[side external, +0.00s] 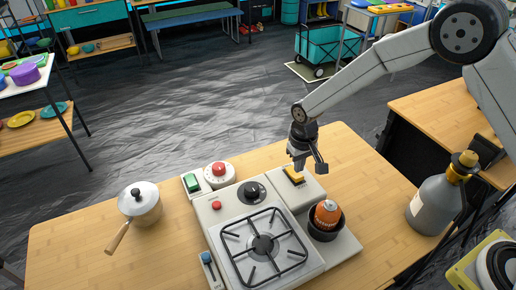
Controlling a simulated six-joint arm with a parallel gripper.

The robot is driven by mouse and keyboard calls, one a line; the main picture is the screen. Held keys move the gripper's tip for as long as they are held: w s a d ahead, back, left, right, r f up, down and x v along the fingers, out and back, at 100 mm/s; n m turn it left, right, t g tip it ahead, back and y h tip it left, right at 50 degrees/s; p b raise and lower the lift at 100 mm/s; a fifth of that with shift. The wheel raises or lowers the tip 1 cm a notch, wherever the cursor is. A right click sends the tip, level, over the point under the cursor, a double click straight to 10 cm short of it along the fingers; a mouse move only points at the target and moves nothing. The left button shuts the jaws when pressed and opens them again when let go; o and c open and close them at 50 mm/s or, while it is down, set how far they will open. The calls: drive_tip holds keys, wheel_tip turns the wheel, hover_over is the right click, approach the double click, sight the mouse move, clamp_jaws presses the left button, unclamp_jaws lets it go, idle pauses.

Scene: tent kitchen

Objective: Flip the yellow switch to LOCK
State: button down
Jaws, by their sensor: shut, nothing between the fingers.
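The yellow switch (293,174) sits on the grey panel at the right rear of the stove unit. It looks like a small rocker in a dark frame. Its label and its exact position are too small to read. My gripper (308,172) is just above and beside the switch, pointing down, with its fingers shut and empty. Whether a finger touches the switch cannot be told from this angle.
The stove (262,245) has a black grate, a dark knob (251,191) and a red button (216,205). An orange canister (327,214) stands in a dark holder close by. A pot (140,203) is at left, a grey bottle (434,205) at right.

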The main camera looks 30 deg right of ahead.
sight(300, 176)
drive_tip(key=shift+f, duration=1.2)
idle(1.1)
drive_tip(key=shift+r, duration=3.5)
drive_tip(key=shift+d+r, duration=0.1)
drive_tip(key=shift+s+d+r, duration=0.2)
drive_tip(key=s+d+r+t, duration=0.1)
drive_tip(key=s+d+r, duration=0.2)
drive_tip(key=s, duration=0.6)
drive_tip(key=s+d+r+t, duration=0.1)
drive_tip(key=s+d+r, duration=0.2)
drive_tip(key=s+d, duration=0.5)
drive_tip(key=shift+s+d+t, duration=0.3)
drive_tip(key=shift+s, duration=0.45)
